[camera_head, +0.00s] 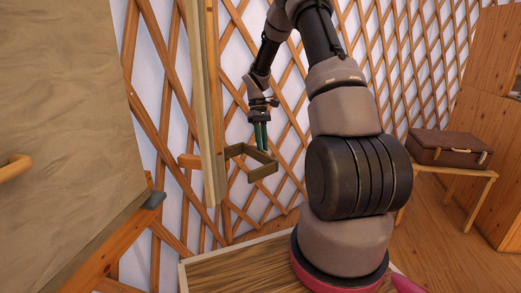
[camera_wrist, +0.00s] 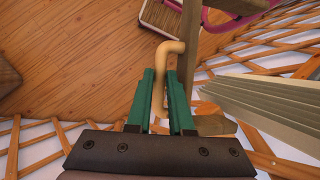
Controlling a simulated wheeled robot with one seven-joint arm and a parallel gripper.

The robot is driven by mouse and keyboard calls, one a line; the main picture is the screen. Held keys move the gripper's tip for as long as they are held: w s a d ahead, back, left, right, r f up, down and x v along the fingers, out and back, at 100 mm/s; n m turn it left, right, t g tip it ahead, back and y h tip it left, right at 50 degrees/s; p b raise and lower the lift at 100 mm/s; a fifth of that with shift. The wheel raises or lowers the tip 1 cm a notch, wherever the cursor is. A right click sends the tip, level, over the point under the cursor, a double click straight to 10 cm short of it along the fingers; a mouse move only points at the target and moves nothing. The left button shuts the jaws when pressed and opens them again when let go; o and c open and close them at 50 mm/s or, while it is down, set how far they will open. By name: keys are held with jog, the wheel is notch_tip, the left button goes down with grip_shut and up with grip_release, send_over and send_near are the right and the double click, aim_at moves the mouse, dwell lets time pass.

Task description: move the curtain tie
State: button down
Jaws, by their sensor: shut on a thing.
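The curtain tie appears to be the olive-brown angular arm (camera_head: 263,171) standing out from the lattice wall beside a pale upright panel (camera_head: 208,110). In the wrist view its brown bar (camera_wrist: 188,50) runs past the fingers, with a tan bent handle (camera_wrist: 161,75) in front of it. My gripper (camera_head: 262,147) points down at the tie in the head view. In the wrist view my green fingers (camera_wrist: 164,90) are shut on the tan handle, one on each side.
The ridged pale panel (camera_wrist: 265,100) is close on the right in the wrist view. A large wooden panel with a handle (camera_head: 17,167) stands at the left. A suitcase (camera_head: 450,148) rests on a bench at the right. The wooden floor (camera_head: 430,240) there is clear.

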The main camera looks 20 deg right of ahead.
jog(key=w+a+n+t+h, duration=0.1)
jog(key=w+a+n+h, duration=0.1)
jog(key=w+n, duration=0.6)
jog(key=shift+w+n+h, duration=0.4)
jog(key=shift+w+h, duration=0.4)
jog(key=shift+w, duration=0.3)
jog(key=c, duration=1.1)
grip_release()
jog(key=v, duration=1)
jog(key=shift+w+a+r, duration=0.1)
jog(key=shift+w+r, duration=0.05)
jog(key=shift+r, duration=0.2)
jog(key=shift+f, duration=0.1)
